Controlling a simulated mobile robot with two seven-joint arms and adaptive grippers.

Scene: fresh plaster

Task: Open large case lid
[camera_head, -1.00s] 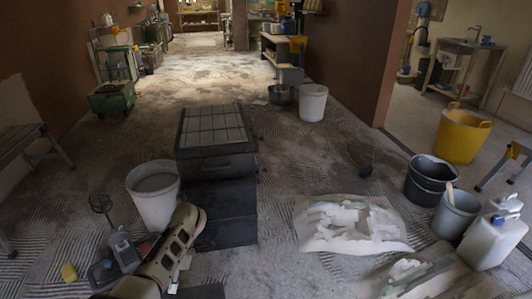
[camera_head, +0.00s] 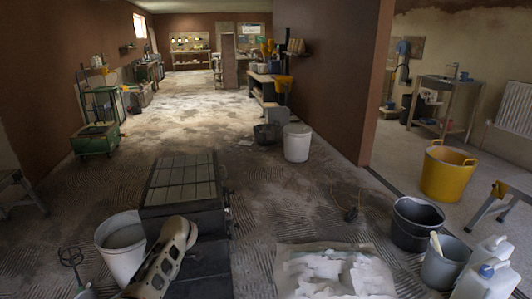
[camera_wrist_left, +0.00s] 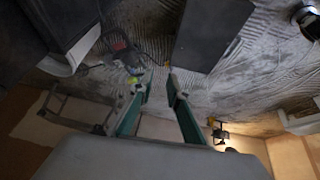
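The large dark case (camera_head: 184,181) stands on the floor in the lower middle left of the head view. Its lid is shut, with a grey panelled top, and latches or hinges show along its right side. My left arm comes up from the bottom in front of the case's front left part. In the left wrist view my left gripper (camera_wrist_left: 160,76) has its two fingers apart, with nothing between them. A dark flat panel (camera_wrist_left: 208,32) lies beyond the fingertips; I cannot tell whether it is the case. My right gripper is in neither view.
A white bucket (camera_head: 122,249) stands close left of the case, with a mixer whisk (camera_head: 72,258) beside it. A plaster-covered sheet (camera_head: 330,270) lies to the right. Black (camera_head: 416,224) and yellow buckets (camera_head: 447,174) stand farther right.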

